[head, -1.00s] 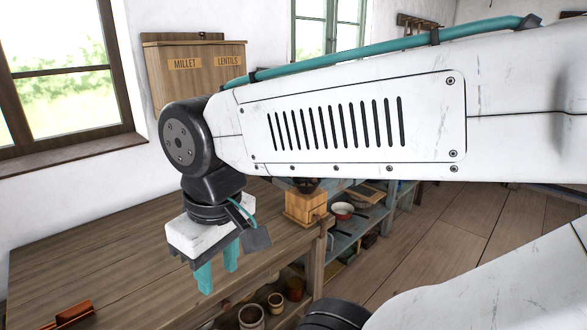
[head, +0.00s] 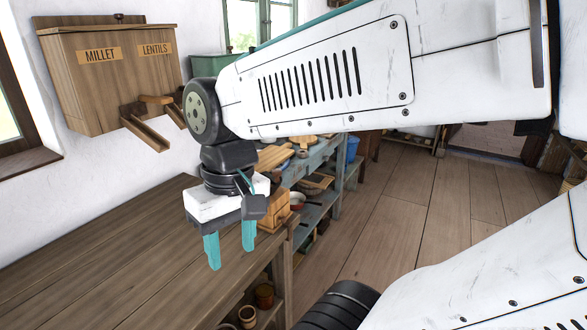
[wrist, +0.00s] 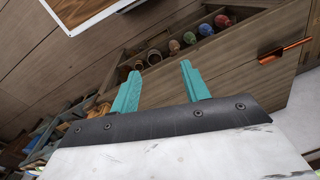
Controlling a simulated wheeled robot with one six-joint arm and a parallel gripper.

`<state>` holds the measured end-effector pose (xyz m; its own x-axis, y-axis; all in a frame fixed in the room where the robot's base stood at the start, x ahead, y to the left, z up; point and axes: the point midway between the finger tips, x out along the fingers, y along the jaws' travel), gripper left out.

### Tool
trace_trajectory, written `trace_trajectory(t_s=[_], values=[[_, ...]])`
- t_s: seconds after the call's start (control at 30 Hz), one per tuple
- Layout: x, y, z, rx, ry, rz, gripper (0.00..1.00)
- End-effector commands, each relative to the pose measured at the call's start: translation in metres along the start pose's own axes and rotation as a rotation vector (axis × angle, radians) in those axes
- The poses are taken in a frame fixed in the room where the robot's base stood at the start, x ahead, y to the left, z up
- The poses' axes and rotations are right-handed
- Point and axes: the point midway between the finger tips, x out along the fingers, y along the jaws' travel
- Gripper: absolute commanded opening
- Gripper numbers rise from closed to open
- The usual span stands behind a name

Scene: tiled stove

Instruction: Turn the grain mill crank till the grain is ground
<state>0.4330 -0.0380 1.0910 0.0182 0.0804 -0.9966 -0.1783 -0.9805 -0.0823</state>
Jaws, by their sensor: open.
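The grain mill, a small light wooden box (head: 278,210), stands near the far right end of the wooden workbench (head: 110,245). My gripper hides its left part in the head view, and I cannot make out its crank. My gripper (head: 231,257) hangs fingers-down over the workbench, nearer to me than the mill and apart from it. Its two teal fingers are spread with nothing between them. They also show open and empty in the wrist view (wrist: 160,70), where I cannot make out the mill.
A wall bin (head: 105,85) marked MILLET and LENTILS has wooden chutes (head: 145,130). Blue shelves (head: 318,190) stand beyond the workbench. Pots (head: 264,296) sit below it. An orange object (wrist: 285,50) shows in the wrist view. Floor at right (head: 410,210) is clear.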

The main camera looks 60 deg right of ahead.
Motion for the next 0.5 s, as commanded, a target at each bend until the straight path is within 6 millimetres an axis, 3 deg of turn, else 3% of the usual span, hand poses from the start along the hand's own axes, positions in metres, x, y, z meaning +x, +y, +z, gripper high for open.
trace_trajectory(t_s=[0.27,0.5], values=[[0.028,0.051,-0.055,0.601,-0.268,-0.294,0.46],[0.055,0.134,-0.099,1.136,-0.421,-0.669,0.46]])
